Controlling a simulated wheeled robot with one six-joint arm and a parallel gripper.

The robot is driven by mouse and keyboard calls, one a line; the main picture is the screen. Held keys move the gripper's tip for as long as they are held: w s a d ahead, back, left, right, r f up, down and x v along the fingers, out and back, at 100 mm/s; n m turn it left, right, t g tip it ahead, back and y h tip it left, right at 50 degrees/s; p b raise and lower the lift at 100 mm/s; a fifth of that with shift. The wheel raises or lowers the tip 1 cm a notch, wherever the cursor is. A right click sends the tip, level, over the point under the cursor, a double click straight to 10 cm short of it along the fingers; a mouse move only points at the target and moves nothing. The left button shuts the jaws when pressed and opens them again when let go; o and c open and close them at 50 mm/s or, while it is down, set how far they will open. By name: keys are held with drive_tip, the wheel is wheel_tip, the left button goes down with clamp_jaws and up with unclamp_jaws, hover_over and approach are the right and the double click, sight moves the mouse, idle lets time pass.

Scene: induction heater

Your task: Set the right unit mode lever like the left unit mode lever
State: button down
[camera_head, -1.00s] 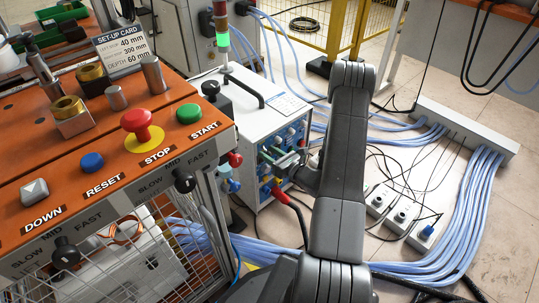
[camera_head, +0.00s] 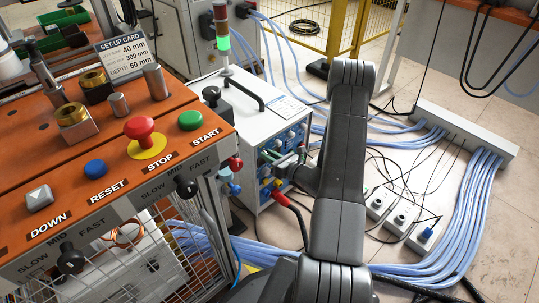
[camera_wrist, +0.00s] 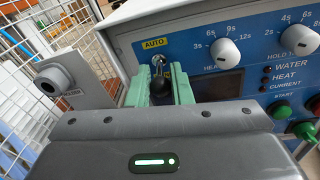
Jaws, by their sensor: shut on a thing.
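In the wrist view, a mode lever with a black knob (camera_wrist: 159,92) stands on the blue front panel, below a yellow AUTO label (camera_wrist: 153,43). My gripper (camera_wrist: 158,88) has its green fingers on either side of this lever and is shut on it. The fingers hide part of the lever and any lower label, so its exact setting cannot be told. In the head view, my gripper (camera_head: 287,163) is at the front of the white heater unit (camera_head: 235,125). I cannot identify the other unit's mode lever in these frames.
Timer knobs (camera_wrist: 225,51) and a green START button (camera_wrist: 281,109) are right of the lever. A grey holder bracket (camera_wrist: 85,86) juts out at left. The orange control bench (camera_head: 100,205) stands left of the heater. Blue hoses (camera_head: 465,215) cover the floor at right.

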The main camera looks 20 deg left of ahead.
sight(264, 151)
drive_tip(key=r+g+h+p, duration=0.1)
drive_tip(key=h+p, duration=0.1)
drive_tip(key=shift+r+p, duration=0.25)
drive_tip(key=shift+p, duration=0.15)
drive_tip(key=h+p, duration=0.1)
drive_tip(key=r+h+p, duration=0.1)
drive_tip(key=p, duration=0.1)
drive_tip(key=shift+a+g+h, duration=0.1)
drive_tip(key=shift+g+h, duration=0.2)
drive_tip(key=shift+h, duration=0.1)
drive_tip(key=h+p, duration=0.1)
drive_tip(key=p, duration=0.2)
drive_tip(key=g+h+p, duration=0.1)
drive_tip(key=p, duration=0.2)
drive_tip(key=shift+w+a+r+h, duration=0.1)
drive_tip(key=shift+a+r+h, duration=0.05)
drive_tip(key=shift+r+h, duration=0.15)
drive_tip(key=shift+m+h+p, duration=0.3)
drive_tip(key=shift+h+p, duration=0.1)
drive_tip(key=shift+p, duration=0.6)
drive_tip(key=shift+f+g+p, duration=0.2)
drive_tip(key=shift+g+p, duration=0.1)
drive_tip(key=shift+p, duration=0.05)
drive_tip(key=c, duration=1.3)
unclamp_jaws()
